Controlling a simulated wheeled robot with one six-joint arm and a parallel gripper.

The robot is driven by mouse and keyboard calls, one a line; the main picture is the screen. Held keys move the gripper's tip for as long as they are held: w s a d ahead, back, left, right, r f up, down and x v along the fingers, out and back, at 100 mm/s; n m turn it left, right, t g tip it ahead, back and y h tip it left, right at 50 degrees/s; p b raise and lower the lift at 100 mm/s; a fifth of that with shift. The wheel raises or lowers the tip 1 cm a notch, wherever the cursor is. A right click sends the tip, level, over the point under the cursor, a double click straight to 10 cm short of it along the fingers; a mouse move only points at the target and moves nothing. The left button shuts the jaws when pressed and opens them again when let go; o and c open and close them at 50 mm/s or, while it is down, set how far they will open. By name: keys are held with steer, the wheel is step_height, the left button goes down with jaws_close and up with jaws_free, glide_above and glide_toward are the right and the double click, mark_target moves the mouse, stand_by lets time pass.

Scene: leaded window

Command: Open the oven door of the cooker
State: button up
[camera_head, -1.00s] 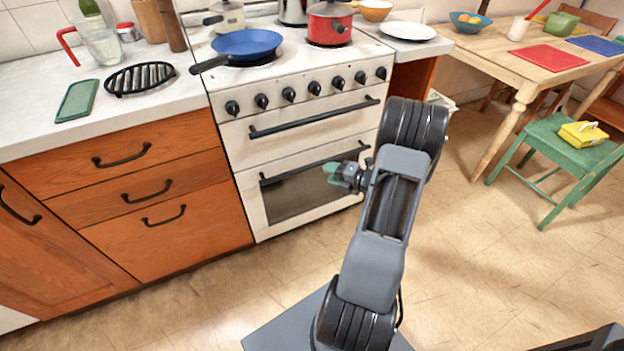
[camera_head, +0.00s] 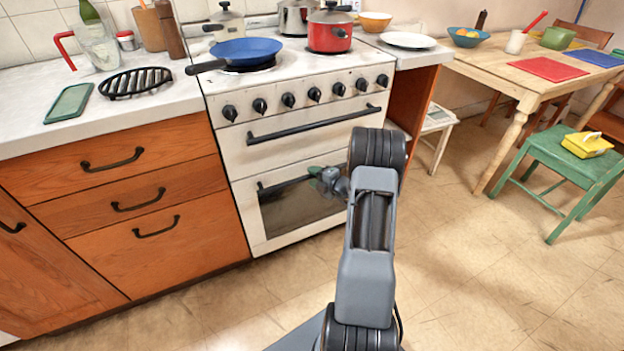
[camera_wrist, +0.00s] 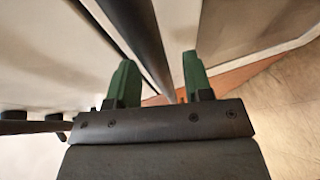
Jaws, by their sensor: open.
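The white cooker (camera_head: 228,152) stands between wooden cabinets. Its oven door (camera_head: 262,232), with a dark glass window, is shut. A dark bar handle (camera_head: 270,187) runs along the top of this door, its right part hidden behind my arm. My gripper (camera_head: 318,178) is at this handle, in front of the door. In the wrist view, the handle bar (camera_wrist: 150,45) passes between the two green fingers of my gripper (camera_wrist: 160,82). The fingers are open, with gaps beside the bar. I cannot tell how deep the bar sits between them.
A second bar handle (camera_head: 313,125) is on the upper door, below a row of black knobs. A blue pan (camera_head: 245,50) and red pot (camera_head: 330,32) stand on top. Drawers (camera_head: 125,180) are at left. A green chair (camera_head: 570,155) is at right. The floor before the cooker is clear.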

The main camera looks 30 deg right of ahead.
steer(key=shift+w+a+f, duration=0.1)
steer(key=shift+w+a, duration=0.05)
steer(key=shift+w, duration=0.35)
steer(key=shift+c, duration=0.2)
jaws_close()
